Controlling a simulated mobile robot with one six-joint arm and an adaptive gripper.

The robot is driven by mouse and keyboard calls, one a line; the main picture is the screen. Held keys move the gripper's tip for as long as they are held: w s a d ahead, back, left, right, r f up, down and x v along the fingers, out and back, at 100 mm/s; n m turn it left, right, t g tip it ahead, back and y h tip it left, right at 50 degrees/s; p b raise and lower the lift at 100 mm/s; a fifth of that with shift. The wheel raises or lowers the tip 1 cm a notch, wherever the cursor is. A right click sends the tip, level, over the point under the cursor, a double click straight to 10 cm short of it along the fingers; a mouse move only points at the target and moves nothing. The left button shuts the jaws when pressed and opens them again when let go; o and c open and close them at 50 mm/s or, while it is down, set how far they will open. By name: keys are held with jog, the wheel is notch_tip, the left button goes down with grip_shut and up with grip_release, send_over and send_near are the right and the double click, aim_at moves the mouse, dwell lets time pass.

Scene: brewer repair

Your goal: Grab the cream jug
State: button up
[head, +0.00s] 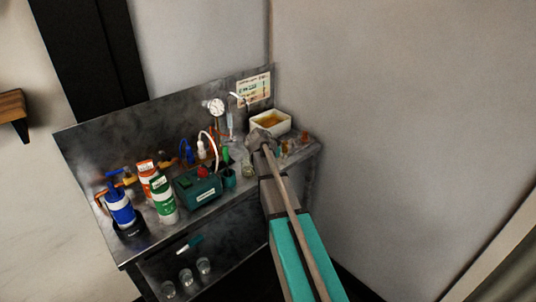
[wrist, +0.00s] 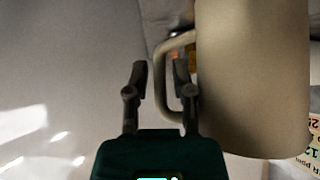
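The cream jug (wrist: 250,75) fills the right side of the wrist view, seen close up, with its looped handle (wrist: 162,80) facing left. My gripper (wrist: 160,82) is open, with its two fingers apart. The handle's outer bar shows between the fingers. The left finger is outside the loop and the right finger overlaps the loop's opening. I cannot tell whether either finger touches the handle. In the head view my arm reaches to the back right of the bench, and its end hides what is there. I cannot make out the jug clearly in that view.
The metal workbench (head: 240,206) holds a white tub of amber liquid (head: 270,122), a green box (head: 198,188), a blue bottle (head: 120,207) and a green-and-white bottle (head: 163,199). Several glasses stand on the lower shelf. A wall is close on the right.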

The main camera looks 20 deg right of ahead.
grip_shut()
jog(key=shift+r+p, duration=0.45)
jog(key=shift+p, duration=0.05)
dwell(0.5)
jog(key=shift+r+p, duration=1.2)
jog(key=s+a+r+p, duration=0.2)
jog(key=s+r+p, duration=0.7)
jog(key=s, duration=0.4)
jog(key=shift+s+r+p, duration=0.3)
jog(key=shift+s+a, duration=0.1)
dwell(0.8)
